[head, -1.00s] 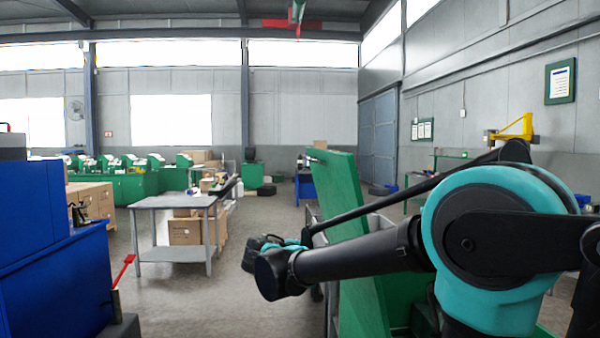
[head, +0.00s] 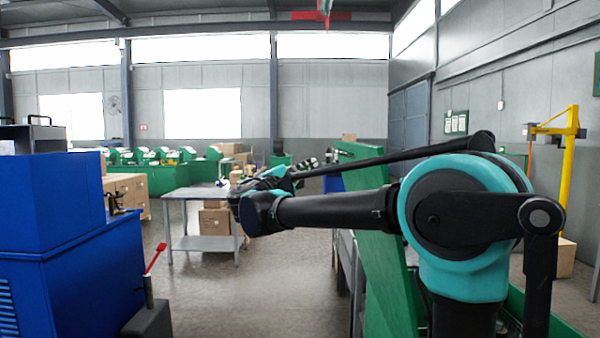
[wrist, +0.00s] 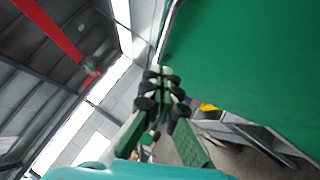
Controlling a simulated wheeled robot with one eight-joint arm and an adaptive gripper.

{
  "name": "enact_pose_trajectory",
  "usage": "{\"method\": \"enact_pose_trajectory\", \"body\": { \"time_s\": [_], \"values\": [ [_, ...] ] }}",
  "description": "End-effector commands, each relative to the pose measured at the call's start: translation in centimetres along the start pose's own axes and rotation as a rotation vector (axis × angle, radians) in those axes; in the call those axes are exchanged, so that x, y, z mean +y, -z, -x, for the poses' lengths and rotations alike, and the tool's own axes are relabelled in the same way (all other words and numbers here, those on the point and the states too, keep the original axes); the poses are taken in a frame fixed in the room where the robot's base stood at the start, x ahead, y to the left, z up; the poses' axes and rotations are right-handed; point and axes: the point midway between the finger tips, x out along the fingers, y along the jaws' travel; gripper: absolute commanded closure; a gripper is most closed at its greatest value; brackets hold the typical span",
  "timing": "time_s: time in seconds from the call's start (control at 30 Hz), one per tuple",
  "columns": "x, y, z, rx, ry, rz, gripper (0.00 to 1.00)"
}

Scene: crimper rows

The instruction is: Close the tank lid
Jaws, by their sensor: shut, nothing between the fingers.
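The tank lid (head: 372,220) is a flat green panel. It stands raised and leaning in the head view, partly hidden behind my arm. In the wrist view the large green surface (wrist: 250,60) filling the upper right appears to be the lid, close beside my fingers. My gripper (wrist: 164,78) is shut and empty, its dark-padded fingers together near the edge of that surface. I cannot tell whether they touch it. The tank body below the lid is mostly hidden by my arm in the head view.
A blue machine (head: 60,240) stands at the left, with a red-handled lever (head: 155,258) beside it. A grey table (head: 205,193) with boxes is ahead. A yellow post crane (head: 568,160) stands at the right. Open floor (head: 260,290) lies between the blue machine and the lid.

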Motion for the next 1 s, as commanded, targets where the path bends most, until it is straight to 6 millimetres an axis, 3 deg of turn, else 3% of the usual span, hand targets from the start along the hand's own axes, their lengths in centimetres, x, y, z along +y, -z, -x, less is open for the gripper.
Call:
{"method": "enact_pose_trajectory", "body": {
  "time_s": [0.1,0.3,1.0],
  "values": [
    [-0.1,-0.1,-2.5,-0.004,0.001,0.002,1.0],
    [-0.1,-2.0,-4.4,-0.002,0.001,0.001,1.0],
    [0.0,-3.1,-5.8,-0.001,0.009,-0.007,1.0]
  ]
}}
